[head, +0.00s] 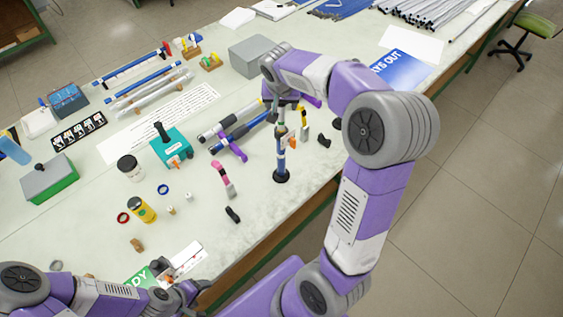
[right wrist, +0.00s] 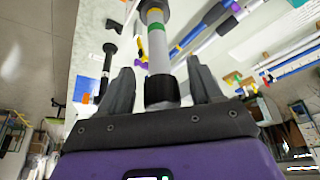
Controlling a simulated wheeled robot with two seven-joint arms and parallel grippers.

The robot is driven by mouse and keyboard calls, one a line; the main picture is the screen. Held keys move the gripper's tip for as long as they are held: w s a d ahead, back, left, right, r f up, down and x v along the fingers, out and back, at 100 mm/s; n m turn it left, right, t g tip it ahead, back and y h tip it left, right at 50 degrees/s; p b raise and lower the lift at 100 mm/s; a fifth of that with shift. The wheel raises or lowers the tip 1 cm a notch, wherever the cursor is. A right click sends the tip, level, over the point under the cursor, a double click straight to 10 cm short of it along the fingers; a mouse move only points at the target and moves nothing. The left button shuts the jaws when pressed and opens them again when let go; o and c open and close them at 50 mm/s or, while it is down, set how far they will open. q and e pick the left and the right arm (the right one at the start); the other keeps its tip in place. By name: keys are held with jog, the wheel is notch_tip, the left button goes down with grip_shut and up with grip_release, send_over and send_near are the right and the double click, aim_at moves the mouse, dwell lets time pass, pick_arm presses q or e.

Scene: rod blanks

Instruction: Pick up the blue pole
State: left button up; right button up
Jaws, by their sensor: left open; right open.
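A blue pole (head: 281,158) stands upright on a round black base near the table's front edge. Its upper part is grey with coloured bands, and its top is partly hidden by my right gripper (head: 281,103) in the head view. In the right wrist view a grey pole (right wrist: 160,58) with a green band and a black end collar lies between the two fingers of my right gripper (right wrist: 158,88). The fingers are apart, with gaps on both sides. My left gripper (head: 185,290) is low at the left front, open and away from the pole.
Another blue pole (head: 240,132) and a grey one lie behind, beside a purple clamp (head: 232,146). A teal box (head: 171,148), a yellow can (head: 142,210), a pink-topped tool (head: 222,178) and small black parts stand nearby. A grey box (head: 252,56) is further back.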

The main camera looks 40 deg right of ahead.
grip_shut()
jog(key=shift+r, duration=0.1)
dwell(0.3)
